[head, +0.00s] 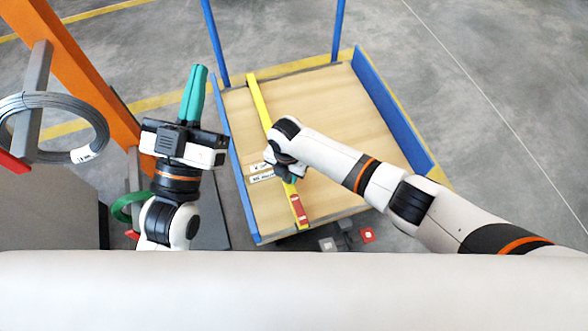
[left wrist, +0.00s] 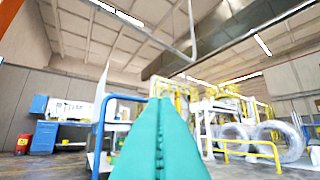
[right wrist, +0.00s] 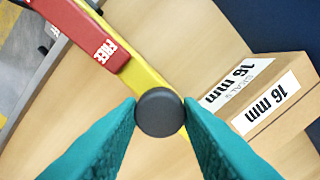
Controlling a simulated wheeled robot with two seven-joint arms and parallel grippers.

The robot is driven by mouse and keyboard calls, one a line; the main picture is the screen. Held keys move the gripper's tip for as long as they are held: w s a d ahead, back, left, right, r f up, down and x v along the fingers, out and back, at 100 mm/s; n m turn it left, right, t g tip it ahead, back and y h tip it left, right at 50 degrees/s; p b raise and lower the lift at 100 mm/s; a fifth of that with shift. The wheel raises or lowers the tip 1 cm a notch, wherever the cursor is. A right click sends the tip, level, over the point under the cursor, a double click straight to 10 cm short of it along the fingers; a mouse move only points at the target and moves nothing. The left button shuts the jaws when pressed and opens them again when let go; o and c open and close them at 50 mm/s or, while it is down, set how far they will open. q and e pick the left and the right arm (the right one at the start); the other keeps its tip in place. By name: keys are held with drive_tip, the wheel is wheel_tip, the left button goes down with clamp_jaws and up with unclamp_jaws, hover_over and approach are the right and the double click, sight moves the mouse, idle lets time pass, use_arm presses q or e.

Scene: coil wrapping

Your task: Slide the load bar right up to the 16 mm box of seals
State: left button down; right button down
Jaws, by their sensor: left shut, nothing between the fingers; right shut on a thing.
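The yellow load bar (head: 261,105) lies lengthwise across the wooden deck of a cart, with a red section (head: 298,208) at its near end. In the right wrist view the bar (right wrist: 138,75) carries a dark round knob (right wrist: 160,112). My right gripper (right wrist: 160,118) is shut on this knob. The cardboard box of seals (right wrist: 268,96), labelled 16 mm, sits beside the bar, with a narrow strip of deck seemingly between them; a finger hides part of it. In the head view the box (head: 261,177) is left of the bar. My left gripper (head: 193,92) is shut, empty, raised left of the cart.
The cart has blue side rails (head: 392,112) and blue posts at the back. The deck (head: 340,100) right of the bar is clear. An orange rack (head: 75,60) with a hanging wire coil (head: 95,115) stands at left. A green coil (head: 125,207) hangs lower.

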drive_tip(key=shift+a, duration=0.1)
drive_tip(key=c, duration=1)
unclamp_jaws()
drive_tip(key=shift+r, duration=0.15)
drive_tip(key=shift+r, duration=0.25)
wheel_tip(320, 180, up, 5)
drive_tip(key=p, duration=0.2)
drive_tip(key=shift+p, duration=0.35)
use_arm(q)
drive_tip(key=s+a+f+g+y+p, duration=0.1)
drive_tip(key=f+g+y, duration=0.1)
drive_tip(key=f+g, duration=0.4)
drive_tip(key=s+a+f+g+y+p, duration=0.1)
drive_tip(key=a+f+g+y, duration=0.1)
drive_tip(key=f+g, duration=0.5)
drive_tip(key=shift+s+a+f+n, duration=0.2)
drive_tip(key=shift+s+f+n, duration=0.1)
drive_tip(key=shift+f, duration=1.7)
use_arm(e)
drive_tip(key=shift+r, duration=3.1)
